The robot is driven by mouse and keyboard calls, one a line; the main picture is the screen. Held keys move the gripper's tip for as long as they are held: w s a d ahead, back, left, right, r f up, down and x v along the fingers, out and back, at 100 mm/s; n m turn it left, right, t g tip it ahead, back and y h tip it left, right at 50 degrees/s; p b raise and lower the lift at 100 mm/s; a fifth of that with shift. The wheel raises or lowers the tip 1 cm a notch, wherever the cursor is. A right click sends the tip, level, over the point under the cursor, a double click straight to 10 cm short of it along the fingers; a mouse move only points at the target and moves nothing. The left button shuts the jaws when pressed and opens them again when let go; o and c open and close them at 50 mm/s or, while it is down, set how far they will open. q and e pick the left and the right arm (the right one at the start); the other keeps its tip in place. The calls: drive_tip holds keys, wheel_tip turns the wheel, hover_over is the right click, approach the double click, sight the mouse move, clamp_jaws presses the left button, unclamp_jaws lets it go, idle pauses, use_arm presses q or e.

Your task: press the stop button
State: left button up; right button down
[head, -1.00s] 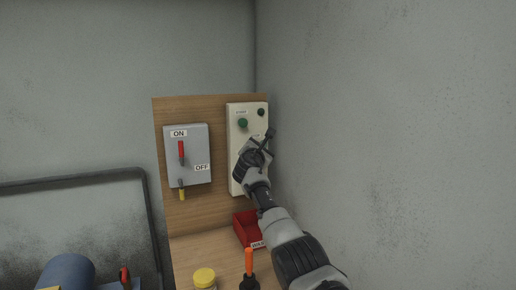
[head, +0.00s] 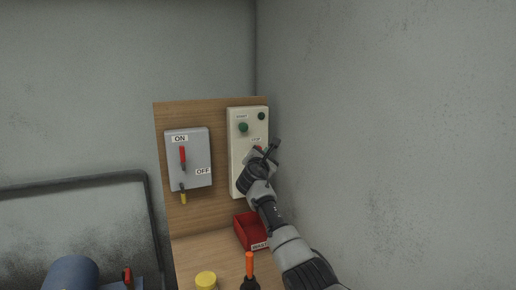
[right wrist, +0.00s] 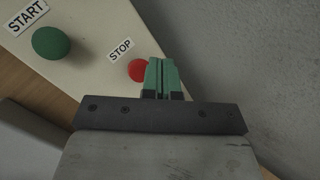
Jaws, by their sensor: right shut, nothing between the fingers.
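The red stop button (right wrist: 137,69) sits under its STOP label (right wrist: 121,49) on the cream control box (head: 236,168). In the head view a sliver of the red button (head: 258,149) shows, mostly hidden behind my right gripper (head: 273,149). In the right wrist view the green fingertips of my right gripper (right wrist: 162,76) are shut together and empty. They overlap the button's right edge in the picture; I cannot tell whether they touch it. My left gripper is not in view.
The green start button (head: 243,128) is above the stop button. A grey switch box (head: 199,155) with a red lever is on the wooden panel to the left. A red bin (head: 251,231) stands below. The grey wall is close on the right.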

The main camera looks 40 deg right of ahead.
drive_tip(key=s+p, duration=0.1)
drive_tip(key=s+a+p, duration=0.1)
drive_tip(key=s, duration=0.1)
drive_tip(key=shift+s+p, duration=0.3)
drive_tip(key=shift+p, duration=0.05)
drive_tip(key=shift+a, duration=0.1)
idle(0.3)
